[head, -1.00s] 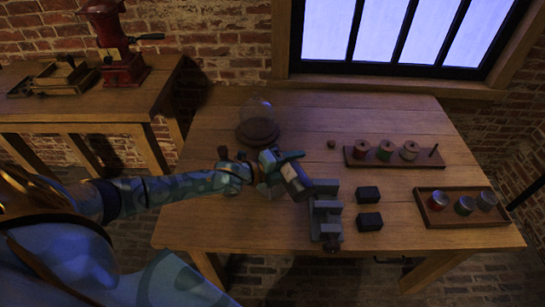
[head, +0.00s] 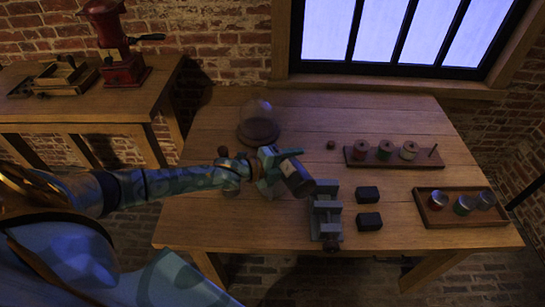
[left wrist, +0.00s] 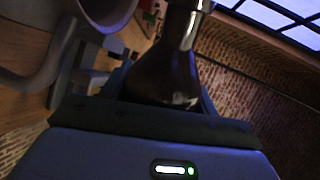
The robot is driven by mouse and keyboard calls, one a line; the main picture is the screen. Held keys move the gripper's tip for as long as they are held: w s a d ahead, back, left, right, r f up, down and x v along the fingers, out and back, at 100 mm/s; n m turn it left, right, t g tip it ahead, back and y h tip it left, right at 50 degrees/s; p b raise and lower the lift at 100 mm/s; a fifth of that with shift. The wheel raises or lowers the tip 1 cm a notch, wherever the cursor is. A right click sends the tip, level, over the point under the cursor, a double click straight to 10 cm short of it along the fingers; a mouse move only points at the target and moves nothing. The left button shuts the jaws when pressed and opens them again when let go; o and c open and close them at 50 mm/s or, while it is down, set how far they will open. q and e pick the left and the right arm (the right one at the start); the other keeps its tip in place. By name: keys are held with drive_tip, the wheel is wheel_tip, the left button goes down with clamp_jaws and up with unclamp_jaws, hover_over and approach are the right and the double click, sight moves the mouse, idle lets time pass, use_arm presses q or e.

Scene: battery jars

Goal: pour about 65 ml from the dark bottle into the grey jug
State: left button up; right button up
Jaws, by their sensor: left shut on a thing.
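My left gripper (head: 280,169) is shut on the dark bottle (left wrist: 165,72) above the middle of the table. In the left wrist view the bottle's wide part sits between the jaws and its narrower neck points up to the top edge, its mouth cut off. In the head view a dark, tilted shape beside the jaws seems to be the bottle (head: 300,185). The grey jug (left wrist: 68,58), with a curved handle, shows in the left wrist view at the upper left, close to the bottle. In the head view I cannot make out the jug clearly. My right gripper is not in view.
A spool rack (head: 385,162) and a tray of tins (head: 455,219) are farther right. A glass dome (head: 258,122) stands behind. The front left tabletop is clear.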

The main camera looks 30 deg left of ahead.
use_arm(q)
drive_tip(key=shift+r, duration=0.25)
drive_tip(key=shift+w+a+f+n+h, duration=0.1)
drive_tip(key=shift+a+f+n+h, duration=0.15)
drive_tip(key=shift+n, duration=0.55)
idle(1.2)
drive_tip(key=shift+w+a+r+n+g+h, duration=0.1)
drive_tip(key=shift+r+n+g+h, duration=0.2)
drive_tip(key=shift+r+n+h, duration=0.1)
idle(0.6)
drive_tip(key=shift+f, duration=0.3)
drive_tip(key=shift+s+d+r+m+y, duration=0.2)
drive_tip(key=shift+d+m+y, duration=0.25)
drive_tip(key=shift+m, duration=0.35)
drive_tip(key=shift+f+m, duration=0.3)
drive_tip(key=shift+m, duration=0.1)
drive_tip(key=shift+r, duration=0.1)
drive_tip(key=shift+a, duration=0.1)
